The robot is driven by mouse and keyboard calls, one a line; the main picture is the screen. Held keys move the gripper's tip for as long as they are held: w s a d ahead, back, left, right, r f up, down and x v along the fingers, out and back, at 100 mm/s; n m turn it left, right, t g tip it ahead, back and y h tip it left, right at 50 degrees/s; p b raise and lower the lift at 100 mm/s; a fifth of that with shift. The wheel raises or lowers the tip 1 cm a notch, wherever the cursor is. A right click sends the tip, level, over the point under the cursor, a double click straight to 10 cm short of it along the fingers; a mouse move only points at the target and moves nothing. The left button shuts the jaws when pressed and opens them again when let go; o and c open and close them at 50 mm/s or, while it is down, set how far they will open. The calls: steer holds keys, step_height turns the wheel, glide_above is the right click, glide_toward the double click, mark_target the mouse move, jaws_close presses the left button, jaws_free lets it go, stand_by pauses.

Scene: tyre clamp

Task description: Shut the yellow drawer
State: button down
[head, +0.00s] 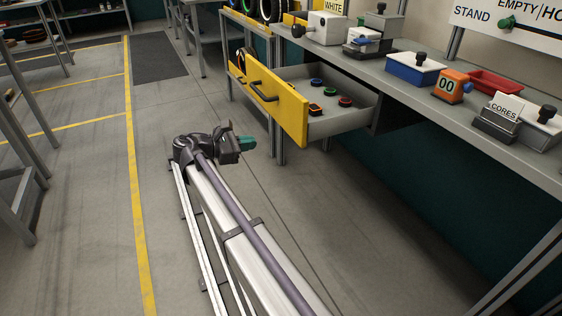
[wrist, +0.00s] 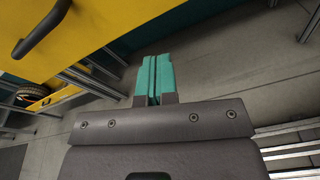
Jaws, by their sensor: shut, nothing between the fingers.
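The yellow drawer (head: 280,108) stands pulled out from under the workbench. It has a dark bar handle on its front, and several small coloured rings lie in its grey tray. In the wrist view its yellow front (wrist: 95,30) fills the upper left, with the dark handle (wrist: 42,28) at the edge. My gripper (head: 246,143) is below and to the left of the drawer front in the head view, apart from it. Its teal fingers (wrist: 155,78) are together with nothing between them.
The workbench (head: 400,80) carries a blue bin (head: 415,70), a red tray (head: 495,83), an orange counter (head: 451,87) and a CORES card (head: 505,108). A bench leg (head: 279,145) stands behind the drawer front. The floor (head: 90,220) to the left is clear.

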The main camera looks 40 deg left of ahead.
mark_target(291, 119)
steer(key=a+r+n+t+p, duration=0.1)
steer(key=a+r+n+t, duration=0.1)
steer(key=a+r+n, duration=0.1)
steer(key=shift+h, duration=0.4)
steer(key=x, duration=1.3)
steer(key=shift+w+d+f, duration=0.15)
steer(key=shift+d+f, duration=0.05)
steer(key=shift+d, duration=0.2)
